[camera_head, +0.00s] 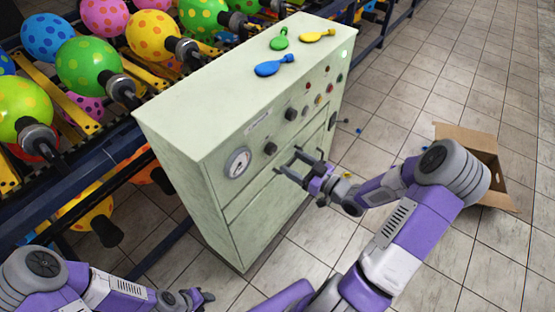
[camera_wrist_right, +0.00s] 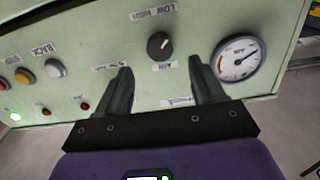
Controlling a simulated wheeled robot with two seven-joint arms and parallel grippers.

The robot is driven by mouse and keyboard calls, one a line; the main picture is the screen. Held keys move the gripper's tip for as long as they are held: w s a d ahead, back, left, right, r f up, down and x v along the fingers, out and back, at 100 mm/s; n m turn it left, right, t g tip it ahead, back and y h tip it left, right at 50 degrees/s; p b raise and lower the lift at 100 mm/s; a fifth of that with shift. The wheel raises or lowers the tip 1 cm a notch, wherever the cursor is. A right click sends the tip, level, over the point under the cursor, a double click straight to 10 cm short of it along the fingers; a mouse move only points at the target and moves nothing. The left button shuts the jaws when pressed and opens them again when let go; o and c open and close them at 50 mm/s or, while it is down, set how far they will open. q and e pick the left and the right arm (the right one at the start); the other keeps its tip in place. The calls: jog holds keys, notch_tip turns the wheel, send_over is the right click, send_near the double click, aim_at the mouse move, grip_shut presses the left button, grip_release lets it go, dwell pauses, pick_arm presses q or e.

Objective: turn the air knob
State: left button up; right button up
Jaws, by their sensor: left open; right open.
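The air knob (camera_head: 270,148) is a black round knob on the front of the pale green cabinet, beside the pressure gauge (camera_head: 237,163). In the right wrist view the air knob (camera_wrist_right: 160,46) shows upside down with its label, between and just beyond the two fingertips. The gauge (camera_wrist_right: 238,60) is to its right there. My right gripper (camera_head: 289,160) is open and empty in front of the panel, apart from the knob; its fingers also show in the right wrist view (camera_wrist_right: 160,68). My left gripper (camera_head: 203,297) is open and low, left of the cabinet's base.
The cabinet top (camera_head: 225,105) bears blue, green and yellow uninflated balloons. A second black knob (camera_head: 291,114) and several buttons sit farther along the panel. A rack of inflated balloons (camera_head: 88,66) stands at the left. An open cardboard box (camera_head: 470,135) lies on the tiled floor.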

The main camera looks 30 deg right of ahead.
aim_at(274, 150)
jog(key=shift+n, duration=0.3)
jog(key=b+x, duration=0.1)
jog(key=x, duration=0.2)
jog(key=b+x, duration=0.1)
jog(key=x, duration=0.3)
jog(key=shift+w+r, duration=0.1)
jog(key=shift+r, duration=0.15)
